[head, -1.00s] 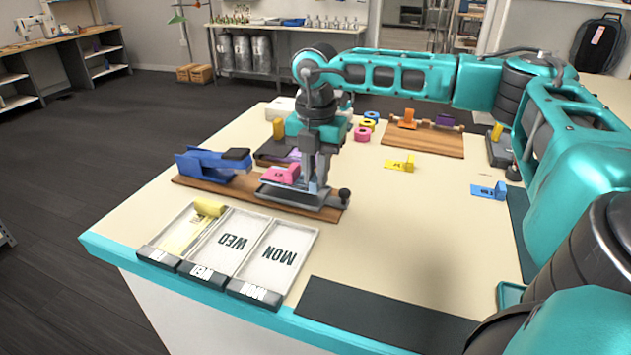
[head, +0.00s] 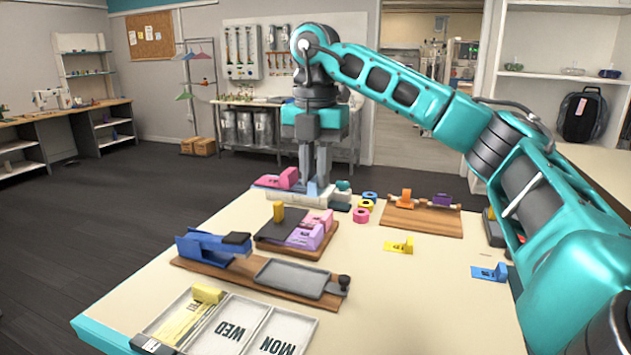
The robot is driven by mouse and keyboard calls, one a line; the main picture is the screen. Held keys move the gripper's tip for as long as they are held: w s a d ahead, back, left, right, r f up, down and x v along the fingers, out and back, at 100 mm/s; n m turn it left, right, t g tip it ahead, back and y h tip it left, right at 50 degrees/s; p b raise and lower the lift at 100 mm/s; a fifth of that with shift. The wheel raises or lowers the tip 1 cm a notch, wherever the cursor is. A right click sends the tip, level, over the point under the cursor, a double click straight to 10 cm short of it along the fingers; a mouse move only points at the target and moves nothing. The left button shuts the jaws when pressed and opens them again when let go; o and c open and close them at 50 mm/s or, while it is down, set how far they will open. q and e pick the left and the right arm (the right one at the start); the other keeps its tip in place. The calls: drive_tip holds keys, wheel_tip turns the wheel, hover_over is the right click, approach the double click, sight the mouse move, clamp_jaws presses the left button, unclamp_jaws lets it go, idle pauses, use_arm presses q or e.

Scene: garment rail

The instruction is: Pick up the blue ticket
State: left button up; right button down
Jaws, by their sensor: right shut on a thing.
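The blue ticket (head: 490,272) lies flat on the right part of the table, with its upright clip at one end. My right gripper (head: 316,187) is far from it, at the back of the table. It is shut on a pink ticket (head: 288,179), which shows at the left of the fingers, at a white box (head: 287,195). I cannot tell whether the pink ticket touches the box. My left gripper is not in view.
A yellow ticket (head: 400,246) lies left of the blue one. A dark board (head: 275,240) holds pink and purple tickets. A wooden board (head: 415,221) stands behind, beside coloured rolls (head: 362,215). A blue press (head: 213,246) and day trays (head: 235,323) are in front.

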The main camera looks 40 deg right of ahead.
drive_tip(key=shift+r+p, duration=0.95)
drive_tip(key=shift+r, duration=0.3)
drive_tip(key=shift+r+p, duration=0.35)
drive_tip(key=shift+r, duration=0.75)
